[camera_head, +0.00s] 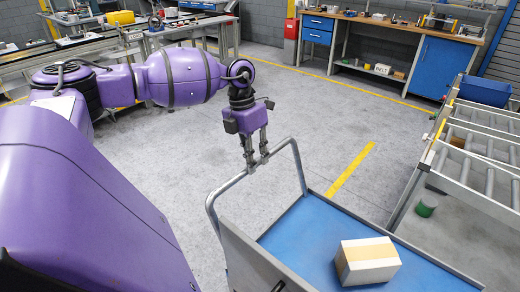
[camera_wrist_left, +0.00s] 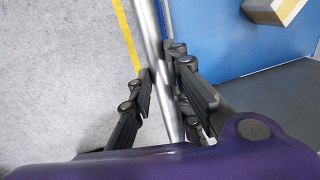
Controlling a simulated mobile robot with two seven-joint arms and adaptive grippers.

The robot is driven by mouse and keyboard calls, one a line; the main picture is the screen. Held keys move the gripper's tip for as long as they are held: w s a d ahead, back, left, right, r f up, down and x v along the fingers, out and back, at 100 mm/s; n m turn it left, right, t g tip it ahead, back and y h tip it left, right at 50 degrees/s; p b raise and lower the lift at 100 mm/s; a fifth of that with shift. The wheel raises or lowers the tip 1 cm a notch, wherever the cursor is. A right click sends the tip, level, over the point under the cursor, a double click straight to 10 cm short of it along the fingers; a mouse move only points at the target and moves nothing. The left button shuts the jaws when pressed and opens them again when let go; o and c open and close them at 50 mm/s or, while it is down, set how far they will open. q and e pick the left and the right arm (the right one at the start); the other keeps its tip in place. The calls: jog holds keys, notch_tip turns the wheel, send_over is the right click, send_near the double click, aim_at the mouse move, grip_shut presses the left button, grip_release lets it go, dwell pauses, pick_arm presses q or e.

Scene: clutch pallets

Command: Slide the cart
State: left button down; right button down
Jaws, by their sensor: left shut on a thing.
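The cart has a blue deck (camera_head: 318,232) and a grey tubular push handle (camera_head: 287,150). My left gripper (camera_head: 255,163) is shut on the top bar of this handle. In the left wrist view the fingers of my left gripper (camera_wrist_left: 165,110) lie on both sides of the metal bar (camera_wrist_left: 150,40). A cardboard box (camera_head: 366,262) sits on the cart deck; part of it shows in the left wrist view (camera_wrist_left: 268,10). My right gripper is not in either view.
A workbench with a blue cabinet (camera_head: 440,68) stands at the back right. Grey floor (camera_head: 310,110) beyond the cart is clear.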

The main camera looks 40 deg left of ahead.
pick_arm(q)
jog(key=shift+a, duration=0.2)
jog(key=c, duration=1.6)
grip_release()
jog(key=shift+c, duration=0.2)
notch_tip(320, 180, up, 12)
jog(key=a, duration=0.2)
jog(key=shift+a, duration=0.15)
jog(key=shift+s+f, duration=0.1)
jog(key=shift+f, duration=0.05)
